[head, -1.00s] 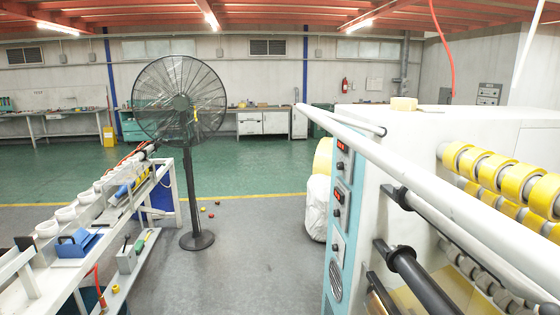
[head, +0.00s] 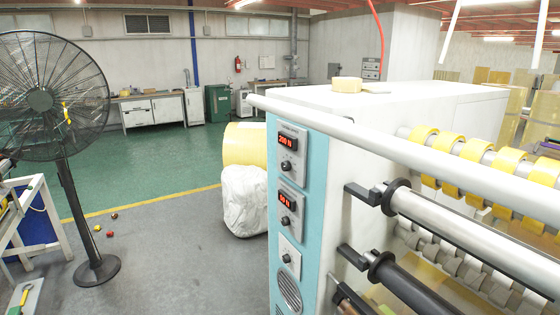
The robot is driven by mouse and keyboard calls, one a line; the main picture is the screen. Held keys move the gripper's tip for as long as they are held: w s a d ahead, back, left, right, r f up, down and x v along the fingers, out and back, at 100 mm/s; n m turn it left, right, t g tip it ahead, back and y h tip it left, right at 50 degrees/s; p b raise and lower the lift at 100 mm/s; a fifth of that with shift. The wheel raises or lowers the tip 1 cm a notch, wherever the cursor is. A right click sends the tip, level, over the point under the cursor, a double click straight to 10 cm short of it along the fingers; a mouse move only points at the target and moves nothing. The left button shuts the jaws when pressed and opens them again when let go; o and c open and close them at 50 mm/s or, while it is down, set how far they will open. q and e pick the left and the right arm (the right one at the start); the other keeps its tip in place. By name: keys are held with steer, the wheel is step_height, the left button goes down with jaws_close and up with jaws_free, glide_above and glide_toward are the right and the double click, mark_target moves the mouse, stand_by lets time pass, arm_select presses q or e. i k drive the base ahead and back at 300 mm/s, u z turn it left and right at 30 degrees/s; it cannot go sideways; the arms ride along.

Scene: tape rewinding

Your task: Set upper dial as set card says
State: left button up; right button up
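The upper dial (head: 287,167) is a dark knob on the blue control panel (head: 316,178) of the white rewinding machine. The red display above it (head: 288,141) seems to read 200 N. A lower dial (head: 286,221) sits under a second red display (head: 286,202), which seems to read 50 N or similar. A third knob (head: 287,258) is below these. No set card can be made out in the head view. Neither of my grippers is in view.
The machine's long white bar (head: 400,150) and rollers fill the right side. A black fan (head: 95,268) stands at left beside a white-framed table (head: 40,205). A white sack (head: 244,202) is behind the panel. Grey floor between fan and machine is mostly clear.

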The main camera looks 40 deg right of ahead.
mark_target(286, 166)
steer(key=z, duration=0.55)
steer(key=i, duration=0.75)
steer(key=z, duration=0.85)
